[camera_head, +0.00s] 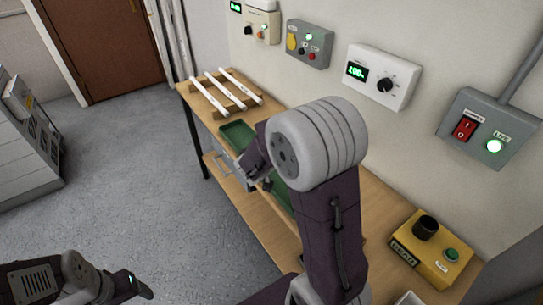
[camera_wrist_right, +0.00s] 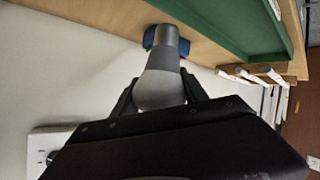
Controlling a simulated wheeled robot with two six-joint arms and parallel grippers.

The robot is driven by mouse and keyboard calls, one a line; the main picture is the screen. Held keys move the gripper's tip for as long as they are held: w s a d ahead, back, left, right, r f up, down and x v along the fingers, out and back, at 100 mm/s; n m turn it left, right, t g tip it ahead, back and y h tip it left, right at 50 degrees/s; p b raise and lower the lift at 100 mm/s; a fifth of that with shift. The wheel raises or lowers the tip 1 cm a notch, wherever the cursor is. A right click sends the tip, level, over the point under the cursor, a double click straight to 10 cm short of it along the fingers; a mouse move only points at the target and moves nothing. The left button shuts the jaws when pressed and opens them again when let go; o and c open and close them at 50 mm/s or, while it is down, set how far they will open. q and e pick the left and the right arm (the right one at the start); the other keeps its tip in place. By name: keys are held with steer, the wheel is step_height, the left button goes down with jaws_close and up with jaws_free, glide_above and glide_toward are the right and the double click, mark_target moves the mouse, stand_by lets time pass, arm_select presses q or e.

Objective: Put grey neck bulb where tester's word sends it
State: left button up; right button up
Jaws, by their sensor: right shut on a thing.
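The grey neck bulb (camera_wrist_right: 162,72) is in my right gripper (camera_wrist_right: 160,92) in the right wrist view. The fingers are shut on its pale round glass. Its grey neck points away from the gripper, towards a small blue thing (camera_wrist_right: 149,37) behind it; I cannot tell whether they touch. In the head view my right gripper (camera_head: 246,172) is over the bench by the green trays, and my arm hides the bulb. The yellow tester (camera_head: 433,262) has a black socket, a green light and a dark word plate that seems to read DEAD. My left gripper (camera_head: 140,287) is low at left, away from the bench.
A green tray (camera_head: 236,131) lies on the wooden bench (camera_head: 375,200), with more green tray partly hidden behind my arm. White tubes (camera_head: 240,86) rest on a rack at the far end. Several control boxes hang on the wall.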

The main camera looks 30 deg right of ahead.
steer(key=w+f, duration=0.1)
steer(key=f, duration=0.1)
steer(key=w+a+f, duration=0.1)
steer(key=w+f, duration=0.3)
steer(key=shift+a+f, duration=0.2)
steer(key=shift+a, duration=0.15)
steer(key=shift+f, duration=0.45)
steer(key=shift+f, duration=0.15)
steer(key=o, duration=1.4)
